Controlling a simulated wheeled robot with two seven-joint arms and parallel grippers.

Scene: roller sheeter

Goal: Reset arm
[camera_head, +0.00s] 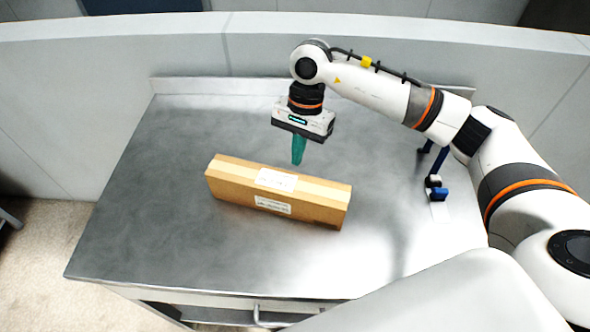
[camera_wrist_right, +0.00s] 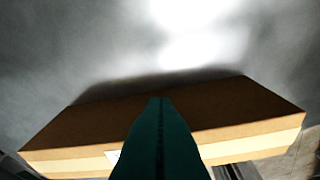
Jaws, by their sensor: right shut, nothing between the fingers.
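My right arm comes in from the right in the head view. My right gripper (camera_head: 298,160) has green fingers that point down and are shut with nothing between them. It hangs behind the cardboard box, above the metal table. In the right wrist view the shut fingers (camera_wrist_right: 160,103) overlap the box in the picture. My left gripper is not in view.
A long brown cardboard box (camera_head: 322,208) with white labels lies on the grey metal table (camera_head: 150,220). A blue and black fixture (camera_head: 436,188) stands at the table's right side. A grey partition (camera_head: 190,55) runs behind. The table's left part is clear.

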